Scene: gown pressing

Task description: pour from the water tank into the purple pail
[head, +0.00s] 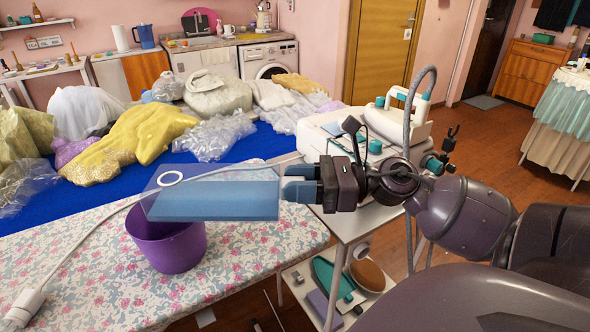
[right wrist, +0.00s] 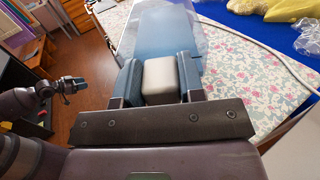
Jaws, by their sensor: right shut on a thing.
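The water tank (head: 220,200) is a clear blue box with blue water in it and a white ring near its left end. My right gripper (head: 296,190) is shut on its right end. The right wrist view shows the pads closed on a pale grey grip block (right wrist: 160,78), with the tank (right wrist: 160,32) beyond. The purple pail (head: 170,248) stands upright on the flowered cover. The tank's left end is above the pail and hides part of its rim. No falling stream shows; the pail's inside is mostly hidden. My left gripper (right wrist: 68,88) appears small in the right wrist view, jaws unclear.
A white cable (head: 95,232) crosses the flowered board (head: 90,285) to a plug at left. A white steam station (head: 335,135) with a grey hose stands on a stand at right. Bagged garments (head: 140,135) cover the blue table behind.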

